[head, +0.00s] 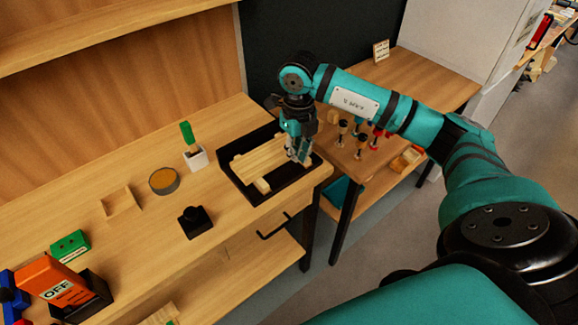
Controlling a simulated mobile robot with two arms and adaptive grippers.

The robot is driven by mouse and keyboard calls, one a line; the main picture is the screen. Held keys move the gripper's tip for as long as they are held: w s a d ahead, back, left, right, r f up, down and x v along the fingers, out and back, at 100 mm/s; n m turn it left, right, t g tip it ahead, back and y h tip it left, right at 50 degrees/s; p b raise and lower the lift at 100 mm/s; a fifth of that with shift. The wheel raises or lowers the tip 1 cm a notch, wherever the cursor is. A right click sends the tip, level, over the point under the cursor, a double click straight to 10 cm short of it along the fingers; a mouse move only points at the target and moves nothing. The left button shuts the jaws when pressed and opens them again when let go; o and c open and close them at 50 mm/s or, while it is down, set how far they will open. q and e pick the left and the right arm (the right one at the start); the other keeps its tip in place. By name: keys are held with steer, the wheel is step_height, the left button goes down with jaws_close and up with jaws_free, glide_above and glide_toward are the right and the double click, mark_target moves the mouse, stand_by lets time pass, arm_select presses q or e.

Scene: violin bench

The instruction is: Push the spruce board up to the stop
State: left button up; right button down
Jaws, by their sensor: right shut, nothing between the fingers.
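The pale spruce board (257,158) lies in a black tray (233,187) near the right end of the bench. A small pale wood block (262,186) is at the tray's front side, close to the board; I cannot tell whether it is the stop. My right gripper (302,158) points down over the right end of the tray, its fingers shut and empty at the board's right end. I cannot tell whether the fingertips touch the board. My gripper hides part of that end. My left gripper is not in view.
A white holder (196,158) with a green-handled tool, a round tin (164,181), a black block (195,221) and a shallow wooden tray (120,202) stand left of the black tray. A side table (433,85) with several upright tools is at the right. An orange OFF box (52,281) is front left.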

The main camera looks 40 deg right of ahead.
mark_target(272, 155)
step_height(272, 155, down, 8)
steer(key=p, duration=0.2)
steer(key=shift+f+p, duration=0.25)
steer(key=shift+p, duration=0.05)
steer(key=w, duration=0.1)
steer(key=w+p, duration=0.1)
steer(key=w, duration=0.1)
steer(key=shift+a+f, duration=0.15)
steer(key=shift+w+f, duration=0.1)
steer(key=shift+w, duration=0.45)
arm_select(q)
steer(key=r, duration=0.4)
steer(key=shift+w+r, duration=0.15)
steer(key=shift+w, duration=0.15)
